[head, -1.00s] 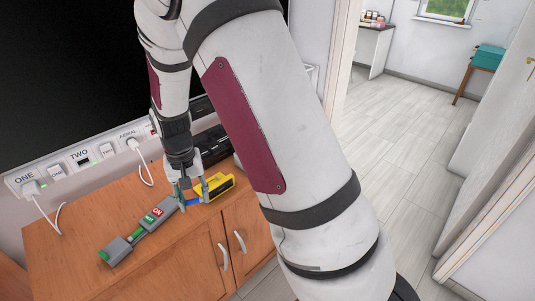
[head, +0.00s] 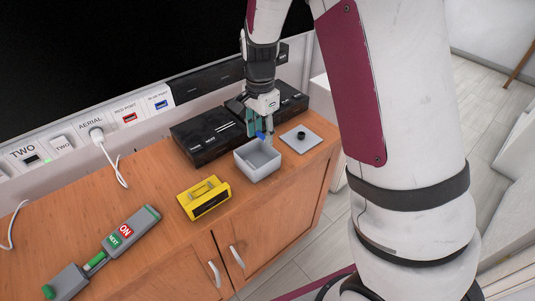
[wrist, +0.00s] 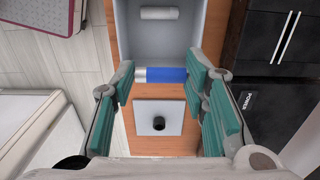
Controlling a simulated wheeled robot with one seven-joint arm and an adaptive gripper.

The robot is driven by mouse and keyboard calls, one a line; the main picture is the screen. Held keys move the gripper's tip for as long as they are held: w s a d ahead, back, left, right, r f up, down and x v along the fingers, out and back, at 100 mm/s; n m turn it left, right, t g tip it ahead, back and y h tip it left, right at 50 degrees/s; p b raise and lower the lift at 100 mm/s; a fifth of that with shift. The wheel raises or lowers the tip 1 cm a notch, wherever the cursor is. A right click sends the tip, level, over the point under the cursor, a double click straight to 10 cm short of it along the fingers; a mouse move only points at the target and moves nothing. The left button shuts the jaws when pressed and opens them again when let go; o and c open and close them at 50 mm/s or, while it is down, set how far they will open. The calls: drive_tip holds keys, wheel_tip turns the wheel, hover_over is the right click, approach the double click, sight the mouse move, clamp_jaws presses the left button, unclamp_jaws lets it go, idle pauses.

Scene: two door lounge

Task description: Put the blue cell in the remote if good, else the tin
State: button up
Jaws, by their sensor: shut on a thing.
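My gripper (head: 258,124) is shut on the blue cell (head: 262,136) by the near-right black box, over the back edge of the open grey tin (head: 268,172). In the wrist view the blue cell (wrist: 172,74), with a silver end, lies across between the teal fingers (wrist: 160,82) at the tin's (wrist: 158,45) rim. A pale cylinder (wrist: 160,13) lies inside the tin. The grey remote (head: 146,218) lies at left with its ON and NEXT buttons and a green cell (head: 95,263) in its bay.
A yellow device (head: 203,192) with a dark window stands between remote and tin; its reading is too small to tell. A grey lid (head: 302,143) with a black knob lies right of the tin. Black boxes (head: 205,142) stand behind. A labelled socket strip (head: 70,140) runs along the wall.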

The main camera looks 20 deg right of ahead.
sight(262, 161)
wheel_tip(262, 161, down, 8)
drive_tip(key=shift+f+b, duration=0.15)
drive_tip(key=shift+b, duration=0.4)
drive_tip(key=shift+f, duration=0.15)
drive_tip(key=o, duration=0.6)
drive_tip(key=shift+o, duration=0.2)
drive_tip(key=shift+o, duration=0.6)
drive_tip(key=shift+r+p, duration=4.95)
drive_tip(key=shift+r, duration=3.05)
